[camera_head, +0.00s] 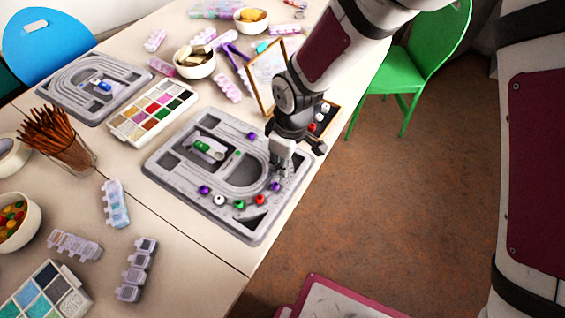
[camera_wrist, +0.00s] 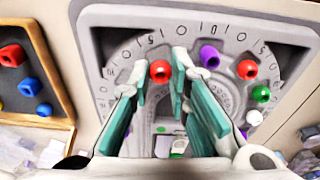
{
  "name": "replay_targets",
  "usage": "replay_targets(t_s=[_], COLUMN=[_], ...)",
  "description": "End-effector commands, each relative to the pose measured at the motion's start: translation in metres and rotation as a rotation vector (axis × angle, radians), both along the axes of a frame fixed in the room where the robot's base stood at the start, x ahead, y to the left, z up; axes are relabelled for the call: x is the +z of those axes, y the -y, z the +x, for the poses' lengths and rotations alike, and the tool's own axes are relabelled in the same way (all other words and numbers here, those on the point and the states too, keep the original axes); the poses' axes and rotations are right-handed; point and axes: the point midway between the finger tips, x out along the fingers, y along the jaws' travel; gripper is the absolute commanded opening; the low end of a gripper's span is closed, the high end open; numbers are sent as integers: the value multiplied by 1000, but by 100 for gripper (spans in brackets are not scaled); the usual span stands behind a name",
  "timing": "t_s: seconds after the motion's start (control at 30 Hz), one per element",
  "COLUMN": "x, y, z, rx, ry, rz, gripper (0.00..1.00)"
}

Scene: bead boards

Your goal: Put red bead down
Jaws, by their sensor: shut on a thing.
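My gripper (camera_head: 281,168) is low over the right side of the near grey bead board (camera_head: 165,158). In the wrist view its teal-padded fingers (camera_wrist: 160,75) are closed around a red bead (camera_wrist: 160,71), over the board's numbered curved groove. The head view hides this bead behind the gripper, and I cannot tell whether it touches the groove. A row of beads lies in the groove beside it: purple (camera_wrist: 209,56), red (camera_wrist: 247,69), green (camera_wrist: 261,94) and white (camera_wrist: 254,118), with another purple bead (camera_head: 204,189) at the far end.
A wooden tray (camera_wrist: 62,95) with loose red and blue beads stands beside the board. A paint-like palette box (camera_head: 125,128), a second bead board (camera_head: 60,100), bowls and a pencil cup (camera_head: 75,155) stand to the left. The table edge is close on the right.

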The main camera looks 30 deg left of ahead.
Motion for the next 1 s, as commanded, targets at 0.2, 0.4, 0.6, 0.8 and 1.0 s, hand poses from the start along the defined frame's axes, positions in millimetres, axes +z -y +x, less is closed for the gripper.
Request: replay_targets(t_s=[0.2, 0.4, 0.6, 0.8, 1.0], x=[-12, -14, -20, -27, -28], y=[0, 0, 0, 1, 2], z=[0, 0, 0, -1, -1], rx=[0, 0, 0, 0, -2], ry=[1, 0, 0, -2, -3], rz=[1, 1, 0, -1, -2], gripper=[6, 6, 6, 6, 37])
